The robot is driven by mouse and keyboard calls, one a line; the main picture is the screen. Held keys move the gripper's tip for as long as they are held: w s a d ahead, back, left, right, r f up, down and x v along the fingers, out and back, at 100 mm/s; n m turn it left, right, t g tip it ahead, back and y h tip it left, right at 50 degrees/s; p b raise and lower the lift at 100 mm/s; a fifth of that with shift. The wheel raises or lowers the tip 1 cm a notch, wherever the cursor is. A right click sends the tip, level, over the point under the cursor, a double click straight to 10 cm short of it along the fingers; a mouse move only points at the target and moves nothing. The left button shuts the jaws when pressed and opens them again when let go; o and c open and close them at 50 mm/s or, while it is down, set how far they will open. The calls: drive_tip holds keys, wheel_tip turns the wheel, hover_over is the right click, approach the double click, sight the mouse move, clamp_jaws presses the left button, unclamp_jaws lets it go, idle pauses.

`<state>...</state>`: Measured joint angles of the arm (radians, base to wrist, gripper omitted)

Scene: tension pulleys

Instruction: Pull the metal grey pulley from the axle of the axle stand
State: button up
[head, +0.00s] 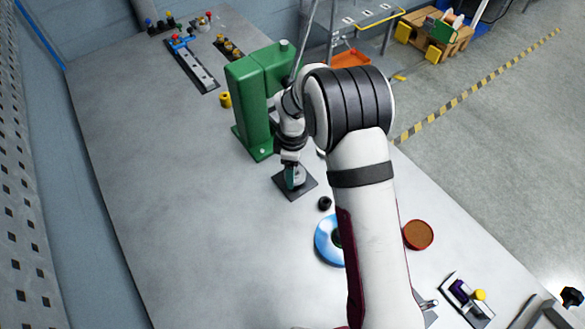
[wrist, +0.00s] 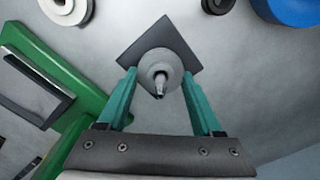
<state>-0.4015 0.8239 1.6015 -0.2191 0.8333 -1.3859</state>
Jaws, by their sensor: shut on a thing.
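The axle stand has a dark square base plate (head: 294,197), also visible in the wrist view (wrist: 160,30). The metal grey pulley (wrist: 150,68) sits around the stand's upright axle (wrist: 160,84), whose tip points toward the wrist camera. My gripper (wrist: 159,78) has one teal finger on each side of the pulley and is shut on it. In the head view my gripper (head: 294,178) is low over the base plate and hides the pulley and axle.
A green machine (head: 255,95) stands close behind the axle stand. A black ring (head: 325,203), a blue disc (head: 326,242) and a brown round container (head: 418,235) lie nearer the camera. A white ring (wrist: 66,10) shows in the wrist view. The table's left side is clear.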

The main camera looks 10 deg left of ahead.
drive_tip(key=shift+c, duration=0.8)
drive_tip(key=shift+r, duration=0.1)
drive_tip(key=shift+r, duration=0.2)
drive_tip(key=shift+r, duration=0.4)
drive_tip(key=shift+r, duration=0.3)
drive_tip(key=shift+r, duration=0.4)
drive_tip(key=shift+r, duration=0.45)
drive_tip(key=shift+r, duration=1.7)
drive_tip(key=shift+r, duration=0.1)
